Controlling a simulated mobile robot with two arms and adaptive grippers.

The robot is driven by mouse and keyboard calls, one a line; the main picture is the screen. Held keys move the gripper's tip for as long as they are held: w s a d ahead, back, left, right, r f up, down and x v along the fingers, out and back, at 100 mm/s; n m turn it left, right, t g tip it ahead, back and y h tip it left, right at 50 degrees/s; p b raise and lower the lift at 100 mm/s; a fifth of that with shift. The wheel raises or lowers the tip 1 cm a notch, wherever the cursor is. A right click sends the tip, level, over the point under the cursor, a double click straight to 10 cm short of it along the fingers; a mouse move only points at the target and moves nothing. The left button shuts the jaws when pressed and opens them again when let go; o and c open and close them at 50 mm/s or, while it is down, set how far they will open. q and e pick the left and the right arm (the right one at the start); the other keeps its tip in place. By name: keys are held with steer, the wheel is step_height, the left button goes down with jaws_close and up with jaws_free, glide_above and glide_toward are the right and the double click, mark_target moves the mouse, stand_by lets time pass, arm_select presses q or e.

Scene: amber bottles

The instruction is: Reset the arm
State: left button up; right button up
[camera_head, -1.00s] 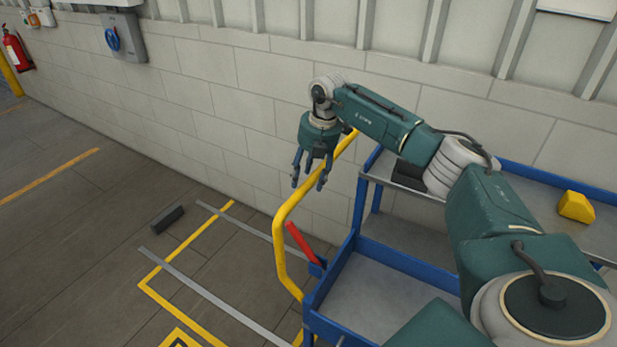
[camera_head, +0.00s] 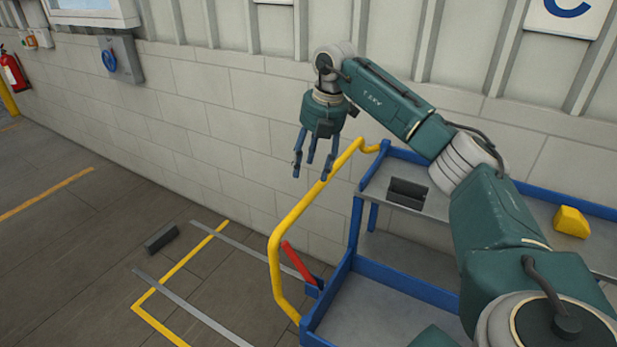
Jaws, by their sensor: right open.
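My right arm comes in from the lower right and reaches up and to the left over the cart. My right gripper (camera_head: 316,172) hangs with its fingers pointing down, open and empty. In the picture it lies just left of the upper part of the cart's yellow handle, in front of the pale block wall. My left gripper is not in view. No amber bottles show.
A blue cart (camera_head: 405,281) with grey shelves and a yellow handle (camera_head: 275,262) stands at the right. A yellow block (camera_head: 571,221) and a dark holder (camera_head: 407,193) sit on its upper shelf. A dark block (camera_head: 162,238) lies on the floor. Open floor is at left.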

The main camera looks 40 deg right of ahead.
steer(key=shift+r, duration=0.3)
